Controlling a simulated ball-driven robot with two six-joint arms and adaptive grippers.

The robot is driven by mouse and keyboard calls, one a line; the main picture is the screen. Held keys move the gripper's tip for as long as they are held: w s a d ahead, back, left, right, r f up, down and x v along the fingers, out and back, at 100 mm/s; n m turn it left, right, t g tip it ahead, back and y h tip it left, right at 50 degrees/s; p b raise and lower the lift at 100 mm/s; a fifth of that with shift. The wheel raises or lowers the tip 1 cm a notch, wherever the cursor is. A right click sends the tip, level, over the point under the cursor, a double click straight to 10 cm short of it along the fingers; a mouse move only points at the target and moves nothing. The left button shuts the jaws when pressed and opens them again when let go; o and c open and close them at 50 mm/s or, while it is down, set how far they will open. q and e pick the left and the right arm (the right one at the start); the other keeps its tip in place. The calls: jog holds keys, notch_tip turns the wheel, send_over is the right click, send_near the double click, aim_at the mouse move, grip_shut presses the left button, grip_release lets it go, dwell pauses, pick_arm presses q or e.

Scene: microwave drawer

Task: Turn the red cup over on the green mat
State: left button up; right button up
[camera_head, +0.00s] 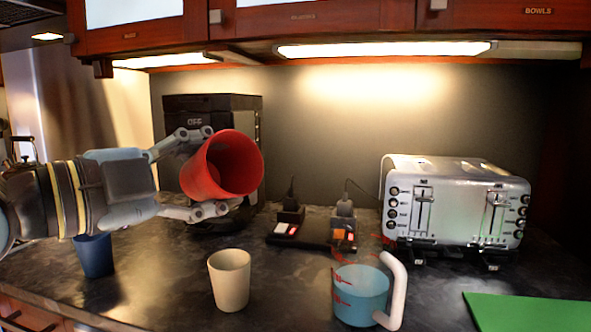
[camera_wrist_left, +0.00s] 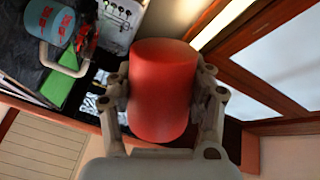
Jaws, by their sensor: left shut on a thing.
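The red cup (camera_head: 222,166) is held in the air above the counter, tilted on its side with its open mouth facing right and toward the head camera. My left gripper (camera_head: 200,172) is shut on it, one finger on each side. In the left wrist view the red cup (camera_wrist_left: 163,92) sits between the fingers of my left gripper (camera_wrist_left: 163,100). The green mat (camera_head: 530,313) lies flat at the right front of the counter, cut off by the picture edge; nothing is seen on its visible part. My right gripper is not in view.
A beige cup (camera_head: 229,281), a blue measuring cup (camera_head: 361,293) with a white handle and a dark blue cup (camera_head: 94,256) stand on the counter. A toaster (camera_head: 455,208) stands behind the mat. A black coffee maker (camera_head: 180,110) stands behind my left gripper. Cabinets (camera_head: 320,20) hang above.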

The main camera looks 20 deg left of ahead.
pick_arm(q)
jog(key=m, duration=0.6)
jog(key=shift+b, duration=0.3)
jog(key=m, duration=0.3)
jog(key=shift+f+m+b, duration=0.1)
jog(key=shift+m+b, duration=0.25)
jog(key=shift+m, duration=0.05)
jog(key=shift+m+t, duration=0.3)
jog(key=shift+m, duration=0.8)
jog(key=m+b, duration=0.1)
jog(key=m, duration=0.4)
jog(key=shift+h, duration=0.4)
jog(key=shift+m, duration=0.7)
